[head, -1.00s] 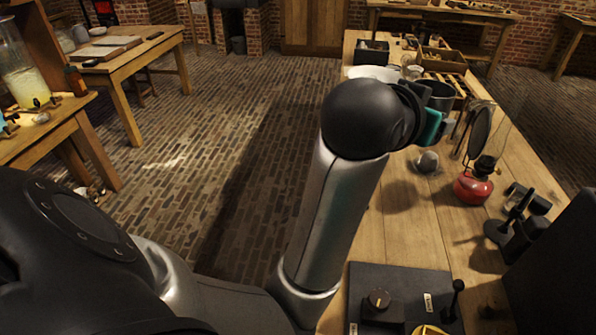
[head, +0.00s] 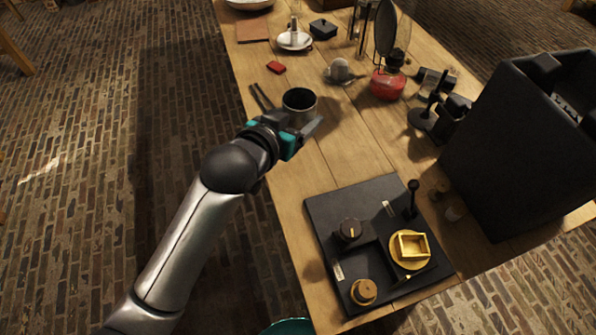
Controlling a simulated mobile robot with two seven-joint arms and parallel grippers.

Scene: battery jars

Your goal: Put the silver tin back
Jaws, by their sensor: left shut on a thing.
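The silver tin (head: 299,107) is an open-topped grey metal cylinder, upright above the wooden table in the head view. My left gripper (head: 297,125), with teal parts, reaches it from the near left and is shut on it. The gripper hides part of the tin's lower side. I cannot tell whether the tin's base touches the table. My right gripper is not in view.
A black panel (head: 324,208) with knobs, a lever and a yellow square tray lies nearer. A tall black box (head: 500,160) stands at right. A red lamp (head: 388,84), a small red block (head: 276,67) and a white dish (head: 294,41) are farther back. Bare wood lies around the tin.

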